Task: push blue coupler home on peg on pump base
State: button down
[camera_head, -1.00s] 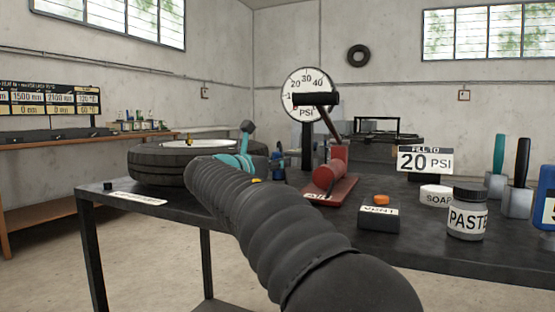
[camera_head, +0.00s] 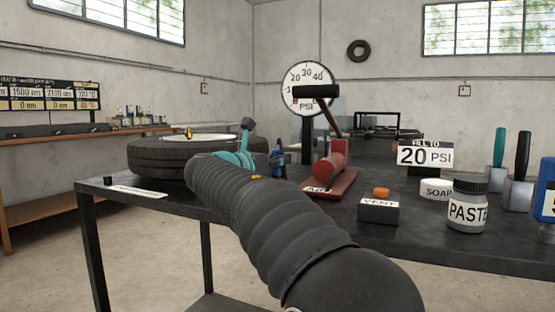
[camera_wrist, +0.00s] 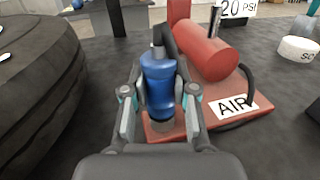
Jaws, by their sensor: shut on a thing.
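The blue coupler (camera_wrist: 158,85) is upright between the fingers of my gripper (camera_wrist: 158,80) in the wrist view, and the gripper is shut on it. A dark hose leads from its top. A short grey-brown round piece (camera_wrist: 163,125) shows just below it at the left edge of the red pump base (camera_wrist: 240,125). I cannot tell how far the coupler sits on the peg, which is hidden. In the head view the blue coupler (camera_head: 277,158) shows left of the red pump base (camera_head: 335,185), and my ribbed arm hides much of the gripper.
A tyre (camera_head: 150,160) lies left of the coupler. A vent box (camera_head: 379,210), paste jar (camera_head: 467,205), soap tin (camera_head: 436,188) and PSI sign (camera_head: 425,155) stand to the right.

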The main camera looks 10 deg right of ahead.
jog(key=shift+f+b, duration=0.45)
jog(key=shift+f, duration=0.4)
jog(key=c, duration=0.8)
grip_release()
jog(key=shift+r+p, duration=3.5)
jog(key=shift+p, duration=0.3)
